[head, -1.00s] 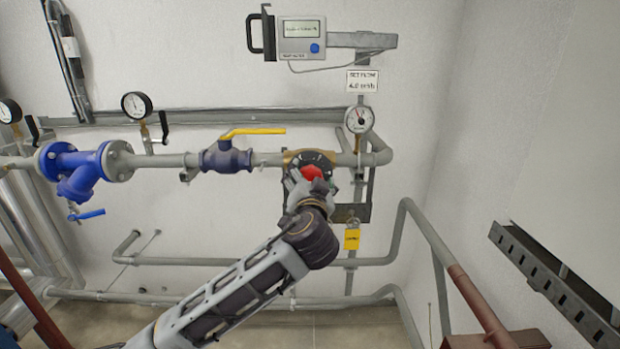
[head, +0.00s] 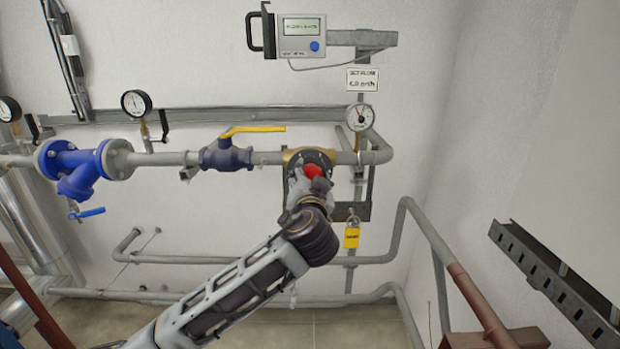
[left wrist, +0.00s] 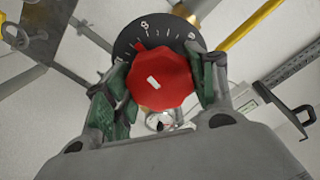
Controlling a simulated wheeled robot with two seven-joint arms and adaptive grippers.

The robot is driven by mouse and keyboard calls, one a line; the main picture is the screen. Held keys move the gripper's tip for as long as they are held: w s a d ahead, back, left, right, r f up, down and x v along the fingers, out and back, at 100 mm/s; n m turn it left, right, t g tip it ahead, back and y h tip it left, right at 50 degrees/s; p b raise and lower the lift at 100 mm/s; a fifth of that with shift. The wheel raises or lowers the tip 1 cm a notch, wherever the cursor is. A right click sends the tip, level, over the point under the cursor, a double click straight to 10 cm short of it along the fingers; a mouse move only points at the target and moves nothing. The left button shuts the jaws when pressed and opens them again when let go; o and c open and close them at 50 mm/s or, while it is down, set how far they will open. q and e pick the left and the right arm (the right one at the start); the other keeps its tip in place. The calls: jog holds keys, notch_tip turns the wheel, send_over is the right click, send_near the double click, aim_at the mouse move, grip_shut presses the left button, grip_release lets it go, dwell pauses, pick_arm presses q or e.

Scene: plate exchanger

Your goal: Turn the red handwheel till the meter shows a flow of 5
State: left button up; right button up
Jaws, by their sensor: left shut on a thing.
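The red handwheel (head: 313,171) sits in front of a black dial on a brass valve body (head: 291,156) in the pipe. My left gripper (head: 309,184) is shut on it. In the left wrist view the red handwheel (left wrist: 160,78) fills the space between the green-padded fingers of my left gripper (left wrist: 162,85). The black scale ring (left wrist: 155,38) behind it shows an 8 and another digit. The meter (head: 302,37) hangs on the wall above; its display text is too small to read. A round dial gauge (head: 359,117) sits at the right pipe bend. My right gripper is not in view.
A yellow-handled valve (head: 228,155) is on the pipe left of the handwheel. A yellow padlock (head: 352,236) hangs below right. A sign (head: 362,79) hangs under the meter; its first line is blurred. A blue strainer (head: 80,168) is further left.

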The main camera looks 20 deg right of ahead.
pick_arm(q)
jog(key=shift+m, duration=0.4)
jog(key=shift+m+p, duration=0.35)
jog(key=shift+m, duration=0.95)
jog(key=shift+m+p, duration=0.45)
jog(key=shift+m, duration=0.75)
jog(key=shift+f, duration=0.1)
jog(key=o, duration=1)
